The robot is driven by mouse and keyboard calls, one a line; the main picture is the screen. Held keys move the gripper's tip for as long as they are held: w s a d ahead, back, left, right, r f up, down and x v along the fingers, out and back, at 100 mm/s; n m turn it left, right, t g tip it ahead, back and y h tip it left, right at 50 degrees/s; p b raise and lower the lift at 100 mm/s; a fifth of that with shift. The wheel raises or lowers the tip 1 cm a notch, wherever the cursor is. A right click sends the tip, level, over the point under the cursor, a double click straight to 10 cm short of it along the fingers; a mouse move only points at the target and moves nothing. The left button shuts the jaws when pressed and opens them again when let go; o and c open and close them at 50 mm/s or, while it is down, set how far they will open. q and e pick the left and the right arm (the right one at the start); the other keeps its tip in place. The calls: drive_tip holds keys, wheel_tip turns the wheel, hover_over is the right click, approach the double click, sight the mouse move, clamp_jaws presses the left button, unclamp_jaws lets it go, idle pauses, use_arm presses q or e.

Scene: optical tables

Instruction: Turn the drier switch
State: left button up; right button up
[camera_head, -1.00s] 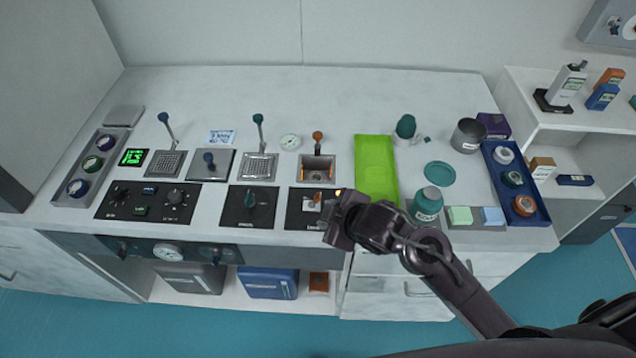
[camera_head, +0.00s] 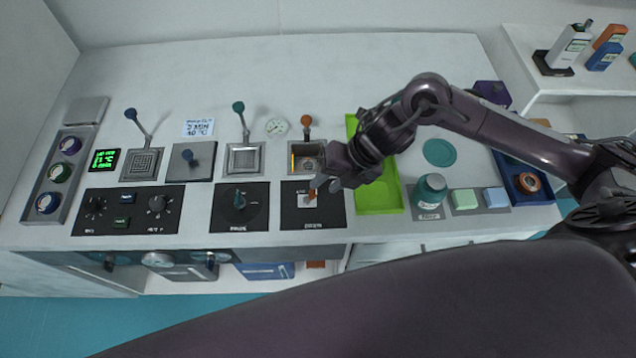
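A black panel (camera_head: 290,217) near the counter's front edge carries a small orange switch (camera_head: 311,194) on a white plate. Its label is too small to read. My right gripper (camera_head: 326,183) reaches in from the right, just right of the orange switch, with its fingertips close to it or touching it. I cannot tell which, nor how far the fingers are apart. Behind the panel is a square metal basin (camera_head: 306,150) with an orange glow inside and an orange lever (camera_head: 306,124). My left gripper is not in view.
Left of it are a black panel with a teal knob (camera_head: 239,199) and a wider black panel (camera_head: 128,222) with several controls. A green tray (camera_head: 379,199) lies right, partly under my arm. A teal bottle (camera_head: 430,187) and a blue tray (camera_head: 529,199) stand further right.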

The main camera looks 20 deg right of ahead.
sight(316, 191)
drive_tip(key=x, duration=0.3)
drive_tip(key=shift+w, duration=0.2)
drive_tip(key=shift+w+a+f, duration=0.1)
drive_tip(key=shift+a+f, duration=0.1)
drive_tip(key=shift+f, duration=0.3)
drive_tip(key=c, duration=0.7)
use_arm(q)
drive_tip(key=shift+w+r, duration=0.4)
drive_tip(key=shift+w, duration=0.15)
